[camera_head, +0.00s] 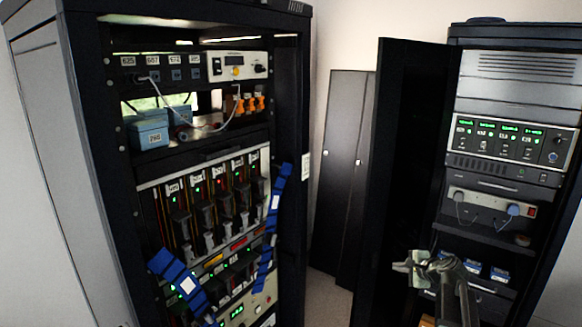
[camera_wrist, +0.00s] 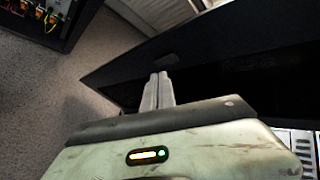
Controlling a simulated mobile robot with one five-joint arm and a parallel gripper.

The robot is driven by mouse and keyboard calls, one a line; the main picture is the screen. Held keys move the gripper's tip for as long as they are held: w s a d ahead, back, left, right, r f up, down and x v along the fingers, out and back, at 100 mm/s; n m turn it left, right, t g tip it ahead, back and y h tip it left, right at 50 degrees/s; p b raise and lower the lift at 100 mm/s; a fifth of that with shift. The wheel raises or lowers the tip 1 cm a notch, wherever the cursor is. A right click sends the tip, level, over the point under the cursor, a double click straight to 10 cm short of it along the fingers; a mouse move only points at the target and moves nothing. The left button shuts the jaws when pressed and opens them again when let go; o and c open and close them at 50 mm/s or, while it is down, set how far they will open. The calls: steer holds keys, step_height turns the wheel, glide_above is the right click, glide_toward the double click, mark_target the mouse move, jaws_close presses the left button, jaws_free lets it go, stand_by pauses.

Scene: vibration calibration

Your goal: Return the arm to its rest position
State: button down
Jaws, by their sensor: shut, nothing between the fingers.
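My gripper (camera_head: 402,266) is at the lower right of the head view, in front of the right rack and apart from the left rack. My arm reaches up to it from the bottom edge. In the wrist view, the two grey fingers of my gripper (camera_wrist: 160,78) lie together, shut, with nothing between them. Behind the fingertips there is a dark panel (camera_wrist: 215,62).
A left rack (camera_head: 88,150) holds instruments, blue boxes (camera_head: 148,133) and blue straps (camera_head: 275,205). The right rack (camera_head: 520,90) has its dark door (camera_head: 400,150) swung open. Dark panels (camera_head: 340,170) lean on the wall. Carpet (camera_wrist: 55,105) shows in the wrist view.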

steer(key=s+a+f+n+g, duration=0.2)
steer(key=s+a+f+n, duration=0.15)
steer(key=a, duration=0.35)
steer(key=s+a+f+n+g, duration=0.2)
steer(key=a+n, duration=0.2)
steer(key=a, duration=0.3)
steer(key=s+a+f+n+g+h, duration=0.1)
steer(key=s+a+f+n+g, duration=0.1)
steer(key=s+a+n, duration=0.3)
steer(key=s+a+f+n+g+h, duration=0.1)
steer(key=s+a+f+n+g, duration=0.2)
steer(key=s, duration=0.7)
steer(key=a+n+g, duration=0.1)
steer(key=a+n, duration=0.1)
steer(key=a, duration=0.1)
steer(key=shift+s+a+g+h, duration=0.3)
steer(key=shift+s+g+h, duration=0.05)
steer(key=shift+g+h, duration=0.05)
steer(key=shift+n, duration=0.25)
